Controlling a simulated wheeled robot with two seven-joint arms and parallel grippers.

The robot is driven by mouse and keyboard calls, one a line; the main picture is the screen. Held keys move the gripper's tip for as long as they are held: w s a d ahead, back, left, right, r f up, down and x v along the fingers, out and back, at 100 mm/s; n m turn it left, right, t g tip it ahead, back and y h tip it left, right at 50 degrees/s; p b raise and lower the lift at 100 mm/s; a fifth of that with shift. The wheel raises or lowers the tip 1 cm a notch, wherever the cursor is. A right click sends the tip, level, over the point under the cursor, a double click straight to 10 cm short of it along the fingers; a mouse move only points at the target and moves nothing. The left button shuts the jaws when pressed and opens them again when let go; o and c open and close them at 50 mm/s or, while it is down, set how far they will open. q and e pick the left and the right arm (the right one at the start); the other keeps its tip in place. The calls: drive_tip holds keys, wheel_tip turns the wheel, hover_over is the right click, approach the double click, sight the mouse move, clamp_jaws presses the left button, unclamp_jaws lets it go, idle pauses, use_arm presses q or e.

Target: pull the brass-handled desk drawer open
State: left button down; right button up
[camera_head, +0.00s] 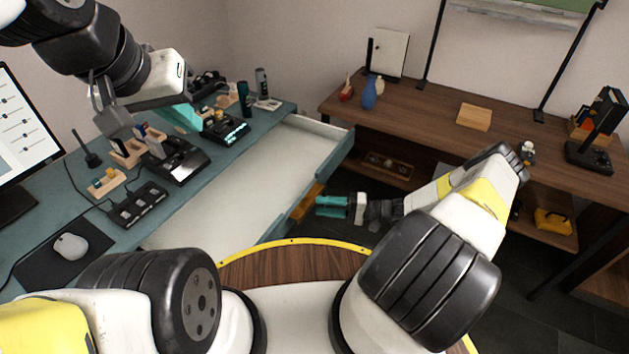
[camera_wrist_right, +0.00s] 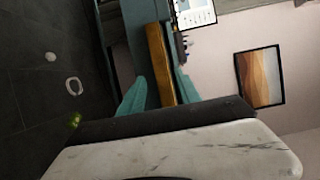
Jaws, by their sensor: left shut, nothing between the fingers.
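The desk drawer (camera_head: 235,185) extends far out from the teal desk, showing its white, empty inside. Its teal front panel (camera_head: 337,155) faces right, with a brass handle (camera_head: 304,204) low on its outer side. My right gripper (camera_head: 319,206) is at the handle with its teal fingers parted. In the right wrist view the brass handle (camera_wrist_right: 160,65) appears between those fingers (camera_wrist_right: 160,85); contact cannot be made out. My left gripper (camera_head: 188,117) is shut and empty above the desk's far part, away from the drawer.
The desk (camera_head: 98,185) holds a monitor, mouse (camera_head: 70,246), black trays and small bottles (camera_head: 244,97). A brown wooden table (camera_head: 425,110) stands behind at the right. My round base edge lies close below the drawer. Dark floor shows between the furniture.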

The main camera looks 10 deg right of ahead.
drive_tip(key=v, duration=0.6)
drive_tip(key=shift+s, duration=0.1)
wheel_tip(320, 180, up, 29)
drive_tip(key=s+n+g+h, duration=0.3)
drive_tip(key=n+g+h, duration=0.2)
drive_tip(key=h, duration=0.6)
drive_tip(key=s+a+r+m+t+h, duration=0.1)
drive_tip(key=s+r+t+h, duration=0.3)
drive_tip(key=s+r, duration=1.2)
wheel_tip(320, 180, up, 2)
drive_tip(key=a+t, duration=0.1)
drive_tip(key=t, duration=0.2)
drive_tip(key=shift+a+r+m, duration=0.15)
drive_tip(key=shift+a+m, duration=0.15)
